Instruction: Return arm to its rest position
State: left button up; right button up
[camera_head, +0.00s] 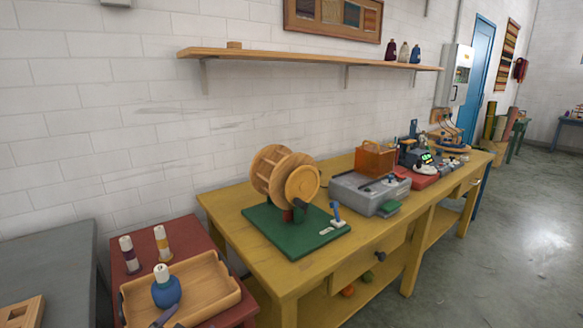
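Neither of my arms nor grippers shows in the head view. A wooden winding wheel (285,176) stands on a green board (265,232) on the yellow table (232,219). A blue-handled lever (336,212) is at the board's right side. A wooden tray (222,303) lies on the red table (202,240) at the lower left. A blue bobbin with a white top (166,290) stands upright in it, beside a dark, partly cut-off item (165,316). Behind the tray stand a purple and white bobbin (129,255) and a yellow and white bobbin (162,244).
A grey case (360,197), an orange box (375,160) and several devices fill the right of the yellow table. A wooden shelf (290,56) hangs above. A grey table (50,265) stands at the far left. Open floor (500,250) lies to the right.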

pick_arm(q)
jog(key=s+a+f+n+g, duration=0.1)
jog(key=s+f+n+g, duration=0.3)
jog(key=s+f+g, duration=0.75)
jog(key=s+f+t+p, duration=0.1)
jog(key=s+f+p, duration=0.25)
jog(key=f, duration=0.55)
jog(key=s+f+t+p, duration=0.15)
jog(key=s+f, duration=0.25)
jog(key=f, duration=0.4)
jog(key=s+a+f+g+p, duration=0.1)
jog(key=s+f+p, duration=0.1)
jog(key=s+f, duration=0.3)
jog(key=s+a+f+g+p, duration=0.1)
jog(key=s+f, duration=0.5)
jog(key=s, duration=0.6)
jog(key=shift+s+a+f+m+h+p, duration=0.2)
jog(key=shift+a+m+h+p, duration=0.3)
jog(key=shift+p, duration=0.7)
jog(key=shift+a, duration=0.1)
